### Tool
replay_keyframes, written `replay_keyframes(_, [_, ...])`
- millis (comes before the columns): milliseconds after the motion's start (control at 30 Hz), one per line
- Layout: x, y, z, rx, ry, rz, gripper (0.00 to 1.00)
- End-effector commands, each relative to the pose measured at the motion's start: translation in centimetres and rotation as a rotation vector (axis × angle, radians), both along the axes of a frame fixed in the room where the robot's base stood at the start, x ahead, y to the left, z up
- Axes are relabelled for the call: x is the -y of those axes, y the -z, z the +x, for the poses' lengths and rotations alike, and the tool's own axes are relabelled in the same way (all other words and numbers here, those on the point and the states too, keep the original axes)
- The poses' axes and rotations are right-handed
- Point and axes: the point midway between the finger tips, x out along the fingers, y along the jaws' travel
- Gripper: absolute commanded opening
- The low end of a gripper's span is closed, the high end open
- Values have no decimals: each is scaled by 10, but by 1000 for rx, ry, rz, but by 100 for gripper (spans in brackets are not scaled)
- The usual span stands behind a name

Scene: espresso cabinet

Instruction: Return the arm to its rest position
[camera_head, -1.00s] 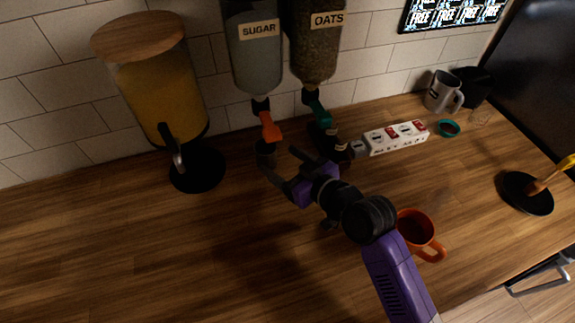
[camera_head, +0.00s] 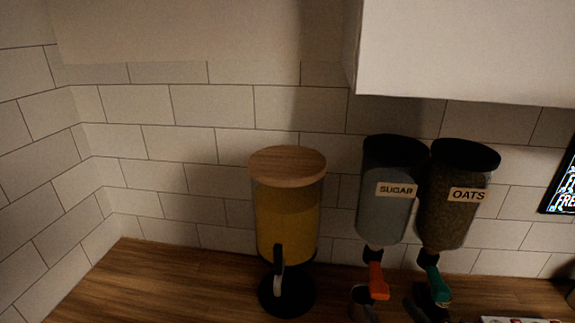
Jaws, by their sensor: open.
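My arm and my gripper are not in view in the head camera. The view takes in the left end of the wooden counter (camera_head: 180,285) and the tiled wall (camera_head: 212,107) behind it. Where the arm is held cannot be seen.
A drink dispenser (camera_head: 287,222) with a wooden lid and yellow contents stands on the counter. To its right are the sugar dispenser (camera_head: 388,215) with an orange spout and the oats dispenser (camera_head: 447,220) with a green spout. A white cabinet (camera_head: 465,52) overhangs at upper right. The counter's left end is clear.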

Motion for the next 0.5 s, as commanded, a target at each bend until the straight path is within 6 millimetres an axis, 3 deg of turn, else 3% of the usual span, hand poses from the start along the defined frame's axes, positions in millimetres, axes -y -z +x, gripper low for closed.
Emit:
replay_keyframes(67, [5,-11,-11,54,39,3,71])
replay_keyframes(267, [12,-15,-61,126,101,-3,71])
replay_keyframes(500, [7,-13,-143,162,127,-17,71])
